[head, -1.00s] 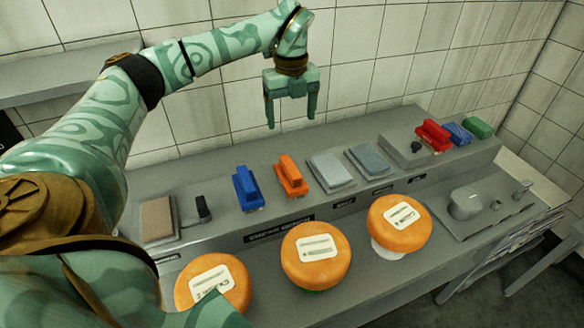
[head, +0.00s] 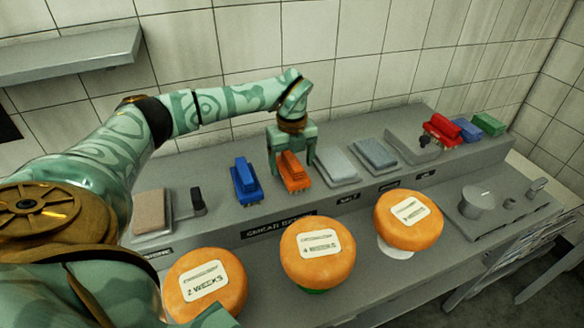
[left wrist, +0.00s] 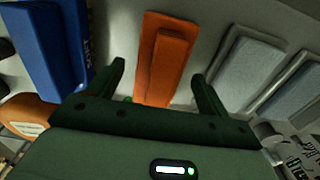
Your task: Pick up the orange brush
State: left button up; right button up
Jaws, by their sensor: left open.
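The orange brush (head: 293,174) stands on the raised grey shelf of the bench, just right of a blue brush (head: 246,182). My left gripper (head: 291,168) is open, with one finger on each side of the orange brush. In the left wrist view the orange brush (left wrist: 164,62) lies between and beyond the two open fingertips (left wrist: 158,75), and I see no finger touching it. The blue brush (left wrist: 52,40) is at the left there. My right gripper is not in view.
Grey pads (head: 338,167) lie right of the orange brush, and a brown pad (head: 150,212) lies to the left. Red (head: 442,130), blue and green brushes stand at the far right. Orange cheese wheels (head: 317,250) stand in front on the lower bench. A tiled wall is behind.

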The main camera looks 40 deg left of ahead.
pick_arm(q)
notch_tip(320, 180, down, 3)
jog(key=shift+r, duration=0.1)
jog(key=c, duration=1.2)
jog(key=shift+o, duration=0.2)
